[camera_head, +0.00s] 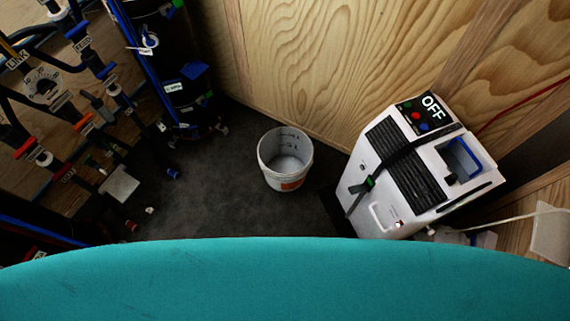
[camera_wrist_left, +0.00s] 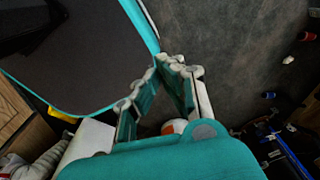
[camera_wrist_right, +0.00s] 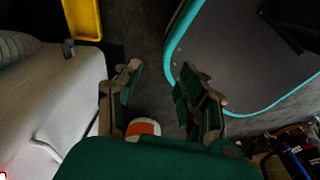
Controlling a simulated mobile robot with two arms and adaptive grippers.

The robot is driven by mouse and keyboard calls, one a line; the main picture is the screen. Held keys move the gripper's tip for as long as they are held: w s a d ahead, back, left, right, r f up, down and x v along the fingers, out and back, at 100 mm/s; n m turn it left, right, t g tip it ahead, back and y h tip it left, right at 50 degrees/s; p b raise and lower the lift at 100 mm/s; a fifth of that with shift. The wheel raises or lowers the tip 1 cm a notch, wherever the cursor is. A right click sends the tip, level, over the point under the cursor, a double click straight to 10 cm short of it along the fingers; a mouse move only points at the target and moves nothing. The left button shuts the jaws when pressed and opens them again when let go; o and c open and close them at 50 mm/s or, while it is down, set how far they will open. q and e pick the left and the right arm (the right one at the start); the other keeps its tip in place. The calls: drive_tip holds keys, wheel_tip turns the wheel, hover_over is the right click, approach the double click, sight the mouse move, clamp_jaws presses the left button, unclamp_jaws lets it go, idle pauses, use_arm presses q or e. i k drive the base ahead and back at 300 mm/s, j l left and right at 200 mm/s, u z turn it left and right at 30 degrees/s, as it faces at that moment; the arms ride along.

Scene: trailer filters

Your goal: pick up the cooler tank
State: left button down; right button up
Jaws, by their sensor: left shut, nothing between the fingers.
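The white cooler (camera_head: 398,200) stands at the right in the head view, with a black grille, a strap and an "OFF" panel. A blue-rimmed part (camera_head: 463,158) sits in its top right; I cannot tell for sure whether this is the tank. The cooler's pale side (camera_wrist_right: 45,110) fills the left of the right wrist view. My left gripper (camera_wrist_left: 157,68) is shut and empty. My right gripper (camera_wrist_right: 160,70) is open and empty, beside the cooler. Neither gripper shows in the head view.
A white bucket (camera_head: 285,178) stands on the dark floor left of the cooler; it also shows behind the right fingers (camera_wrist_right: 143,127). Racks with hoses and valves (camera_head: 95,120) line the left. A wooden wall (camera_head: 330,60) is behind. A yellow object (camera_wrist_right: 83,18) lies near the cooler.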

sight(461, 159)
drive_tip(key=k+z, duration=0.15)
drive_tip(key=z, duration=1.35)
